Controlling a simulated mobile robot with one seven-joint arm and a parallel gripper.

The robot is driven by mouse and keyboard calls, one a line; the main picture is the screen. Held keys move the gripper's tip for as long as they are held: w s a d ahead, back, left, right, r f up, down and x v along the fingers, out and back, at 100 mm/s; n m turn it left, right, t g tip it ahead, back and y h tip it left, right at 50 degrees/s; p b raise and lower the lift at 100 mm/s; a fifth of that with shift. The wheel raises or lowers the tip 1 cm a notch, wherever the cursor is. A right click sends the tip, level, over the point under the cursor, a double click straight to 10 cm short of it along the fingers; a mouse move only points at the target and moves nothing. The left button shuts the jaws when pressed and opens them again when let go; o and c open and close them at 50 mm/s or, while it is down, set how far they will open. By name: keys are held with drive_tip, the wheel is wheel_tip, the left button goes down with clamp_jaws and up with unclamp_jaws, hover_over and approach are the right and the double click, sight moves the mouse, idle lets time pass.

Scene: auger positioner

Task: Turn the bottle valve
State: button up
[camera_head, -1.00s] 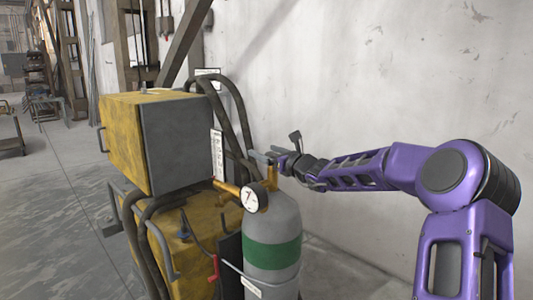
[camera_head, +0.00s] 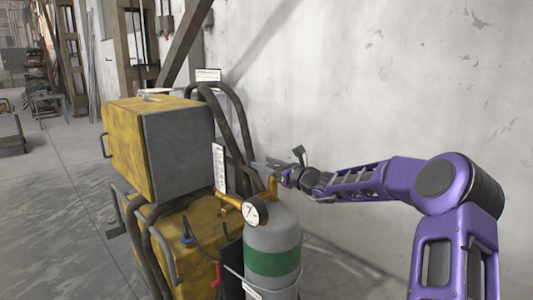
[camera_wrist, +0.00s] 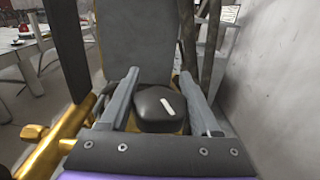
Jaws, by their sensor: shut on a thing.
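The gas bottle (camera_head: 273,240) is grey with a green band and stands upright beside the yellow machine. A brass valve body with a round white pressure gauge (camera_head: 255,211) is at its top. The bottle valve is a dark rounded knob (camera_wrist: 160,110) with a white mark, shown in the wrist view. My gripper (camera_wrist: 161,88) has one finger on each side of the knob and is shut on it. In the head view my gripper (camera_head: 268,167) is at the bottle's top, reaching in from the right. The knob is hidden there by the fingers.
A yellow and grey machine (camera_head: 178,150) stands left of the bottle, with dark hoses (camera_head: 240,115) looping behind it. A pale wall (camera_head: 400,80) runs close behind the bottle and my arm. Open floor (camera_head: 60,210) lies at the left.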

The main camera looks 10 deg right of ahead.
drive_tip(key=shift+n+g+y+p, duration=0.4)
drive_tip(key=shift+y+p, duration=0.1)
drive_tip(key=shift+p, duration=0.4)
drive_tip(key=shift+s, duration=0.1)
drive_tip(key=o, duration=1.4)
drive_tip(key=shift+a, duration=0.1)
drive_tip(key=shift+c, duration=0.2)
drive_tip(key=v, duration=1.7)
drive_tip(key=shift+s, duration=0.15)
